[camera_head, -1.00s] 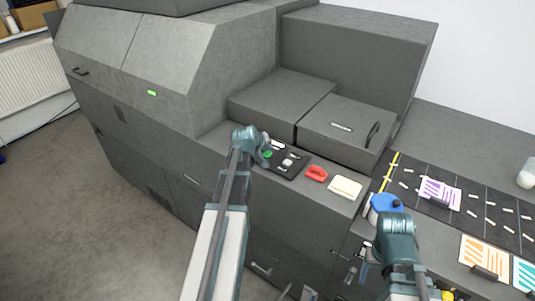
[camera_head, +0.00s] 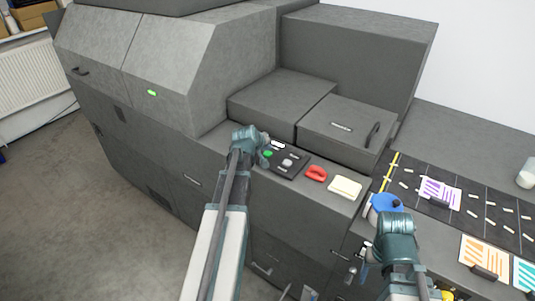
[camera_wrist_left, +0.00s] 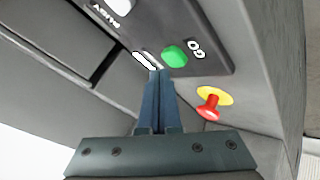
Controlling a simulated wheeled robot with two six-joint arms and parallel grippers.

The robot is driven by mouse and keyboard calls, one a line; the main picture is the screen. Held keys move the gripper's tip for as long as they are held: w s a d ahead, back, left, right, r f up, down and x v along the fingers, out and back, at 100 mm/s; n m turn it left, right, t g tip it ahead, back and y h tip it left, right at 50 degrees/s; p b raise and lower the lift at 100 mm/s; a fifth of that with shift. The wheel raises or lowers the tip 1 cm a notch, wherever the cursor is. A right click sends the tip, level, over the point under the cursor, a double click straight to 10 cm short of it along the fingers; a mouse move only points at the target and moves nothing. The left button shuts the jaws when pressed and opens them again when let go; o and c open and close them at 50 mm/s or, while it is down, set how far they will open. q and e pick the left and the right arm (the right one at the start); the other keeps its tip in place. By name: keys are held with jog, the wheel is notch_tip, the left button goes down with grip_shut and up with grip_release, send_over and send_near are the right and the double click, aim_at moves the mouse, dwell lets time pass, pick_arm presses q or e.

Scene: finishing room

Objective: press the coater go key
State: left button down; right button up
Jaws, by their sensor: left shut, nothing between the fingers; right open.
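The green go key (camera_wrist_left: 174,56) sits on a dark control panel (camera_wrist_left: 215,40) with a white GO label beside it in the left wrist view. It also shows as a small green dot in the head view (camera_head: 267,153). My left gripper (camera_wrist_left: 158,74) is shut and empty. Its tips appear just beside and below the green key in the wrist view; I cannot tell whether they touch the panel. In the head view my left gripper (camera_head: 262,150) is at the panel's left end. My right gripper (camera_head: 397,232) is at the lower right, its fingers mostly hidden.
A red knob on a yellow disc (camera_wrist_left: 209,100) is close to the key in the wrist view. A red handle-like object (camera_head: 316,174) and a cream pad (camera_head: 345,187) lie right of the panel. A blue-lidded container (camera_head: 385,205) is near my right arm. Grey machine housings rise behind.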

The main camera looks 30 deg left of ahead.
pick_arm(q)
jog(key=shift+f, duration=0.1)
jog(key=shift+f+b, duration=0.3)
jog(key=shift+b, duration=0.1)
